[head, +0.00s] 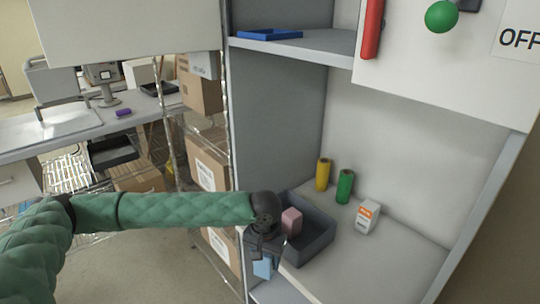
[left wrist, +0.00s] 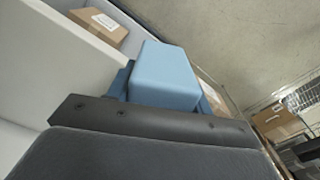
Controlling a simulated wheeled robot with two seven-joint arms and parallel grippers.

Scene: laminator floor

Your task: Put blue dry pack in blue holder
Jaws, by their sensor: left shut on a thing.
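The light blue dry pack (head: 263,267) hangs below my left gripper (head: 262,248), which is shut on it. The gripper is at the front left edge of the shelf unit, beside the grey bin. In the left wrist view the pack (left wrist: 166,76) shows as a smooth pale blue block beyond the dark gripper. Darker blue edges show on both sides of it; I cannot tell what they belong to. A flat blue tray (head: 270,35), possibly the blue holder, lies on the upper shelf at the left. My right gripper is not in view.
A grey bin (head: 318,240) with a pink block (head: 292,221) stands on the lower shelf. Yellow (head: 323,174) and green (head: 344,186) cylinders and a white-orange box (head: 367,217) stand behind and right of it. The shelf's front right is clear. Cartons (head: 208,165) fill the rack at left.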

